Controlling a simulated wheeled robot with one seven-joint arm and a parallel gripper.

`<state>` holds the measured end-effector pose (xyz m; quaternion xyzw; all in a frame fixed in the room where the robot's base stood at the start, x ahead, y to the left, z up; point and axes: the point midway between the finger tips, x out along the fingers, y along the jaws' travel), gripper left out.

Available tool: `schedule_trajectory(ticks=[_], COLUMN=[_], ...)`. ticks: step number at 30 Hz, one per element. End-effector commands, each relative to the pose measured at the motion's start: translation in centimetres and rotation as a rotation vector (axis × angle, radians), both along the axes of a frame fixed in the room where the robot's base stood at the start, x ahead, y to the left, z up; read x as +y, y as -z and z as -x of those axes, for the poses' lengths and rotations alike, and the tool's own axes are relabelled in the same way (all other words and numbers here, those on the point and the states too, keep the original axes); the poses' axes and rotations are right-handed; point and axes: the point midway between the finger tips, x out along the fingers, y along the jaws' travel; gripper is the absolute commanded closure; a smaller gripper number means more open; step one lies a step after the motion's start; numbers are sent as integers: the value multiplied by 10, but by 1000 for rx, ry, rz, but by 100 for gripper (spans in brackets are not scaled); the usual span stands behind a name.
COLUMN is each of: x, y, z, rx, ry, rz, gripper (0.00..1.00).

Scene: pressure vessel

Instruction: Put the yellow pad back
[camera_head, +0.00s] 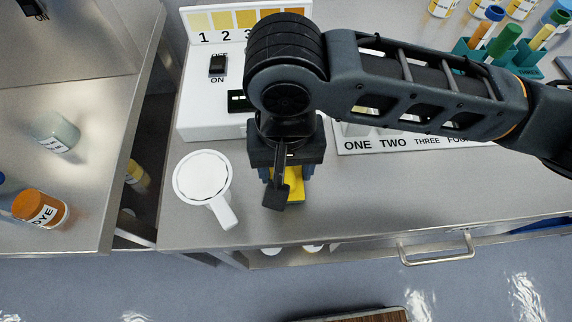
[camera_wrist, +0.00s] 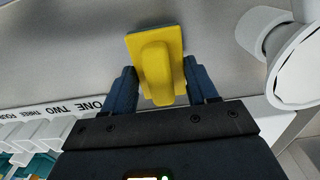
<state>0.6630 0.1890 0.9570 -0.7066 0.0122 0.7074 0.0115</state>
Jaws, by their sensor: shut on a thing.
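The yellow pad (camera_wrist: 155,68) has a flat square base and a raised grip. In the wrist view my gripper (camera_wrist: 160,88) is shut on that grip, with one dark blue finger on each side. In the head view my gripper (camera_head: 285,178) points down over the steel bench, and part of the pad (camera_head: 295,188) shows beneath it. The pad is close to the bench top; I cannot tell whether it touches it. My wrist and arm hide much of the pad in the head view.
A white round handled item (camera_head: 202,176) lies left of my gripper. Behind stand a white device with a switch (camera_head: 217,66) and a numbered colour chart (camera_head: 215,22). A labelled white rack (camera_head: 400,143) is at the right. The bench front right of my gripper is clear.

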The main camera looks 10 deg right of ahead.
Motion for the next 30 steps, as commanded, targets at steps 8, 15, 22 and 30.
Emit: schedule_trajectory(ticks=[8, 15, 22, 30], x=[0, 0, 0, 0], y=[13, 16, 16, 15], z=[0, 0, 0, 0], rx=[-1, 0, -1, -1], ry=[1, 2, 1, 1], rz=[0, -1, 0, 0], gripper=[71, 71, 22, 17])
